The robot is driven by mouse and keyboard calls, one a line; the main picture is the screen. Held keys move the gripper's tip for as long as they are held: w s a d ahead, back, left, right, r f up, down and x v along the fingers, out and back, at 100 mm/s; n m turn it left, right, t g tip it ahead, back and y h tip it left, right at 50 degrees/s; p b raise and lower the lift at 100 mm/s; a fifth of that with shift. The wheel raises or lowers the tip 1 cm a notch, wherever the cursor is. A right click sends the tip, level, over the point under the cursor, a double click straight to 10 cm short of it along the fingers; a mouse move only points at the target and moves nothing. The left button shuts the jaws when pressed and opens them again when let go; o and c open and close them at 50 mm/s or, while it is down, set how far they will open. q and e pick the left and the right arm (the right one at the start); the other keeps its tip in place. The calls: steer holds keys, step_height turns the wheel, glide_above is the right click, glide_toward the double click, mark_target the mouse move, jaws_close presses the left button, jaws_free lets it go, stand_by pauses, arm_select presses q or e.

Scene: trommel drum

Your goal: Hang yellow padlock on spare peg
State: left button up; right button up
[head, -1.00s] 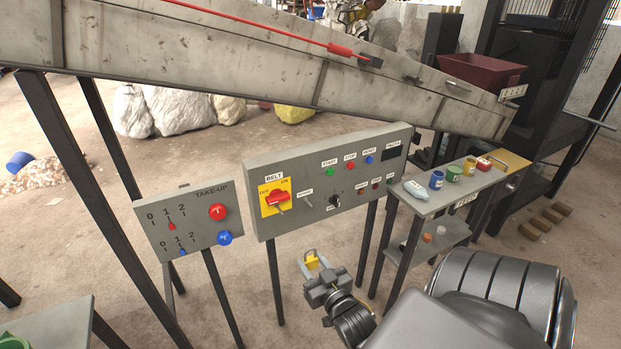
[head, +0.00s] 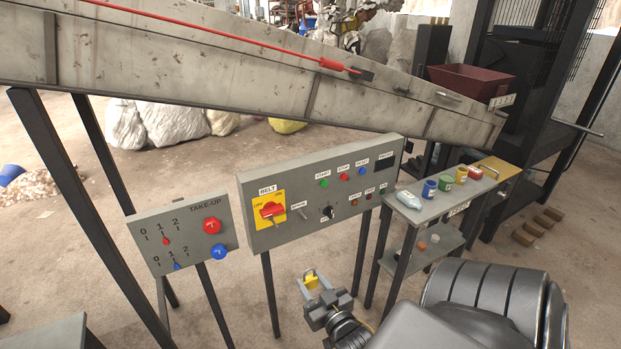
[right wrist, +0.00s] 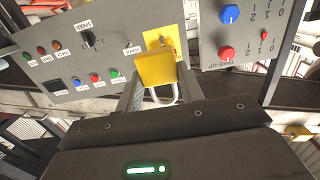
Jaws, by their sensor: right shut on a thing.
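The yellow padlock (head: 311,282) is in my right gripper (head: 313,290), in front of and below the control panel (head: 345,165) in the head view. My right gripper is shut on it. In the right wrist view the yellow padlock (right wrist: 154,69) shows its yellow body and pale shackle, apart from the panel as far as I can tell. A short spare peg (head: 303,214) sticks out of the panel, right of the yellow belt switch plate (head: 284,203), and looks empty. My left gripper is not in view.
The take-up panel (head: 183,238) stands to the left. A small shelf (head: 440,200) with a bottle (head: 408,199) and several cans is at the right. The sloping drum housing (head: 250,75) runs above the panels. Floor is clear below the panel.

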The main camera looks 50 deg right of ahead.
steer(key=shift+p+v, duration=0.95)
steer(key=shift+v, duration=1.85)
steer(key=shift+f, duration=0.1)
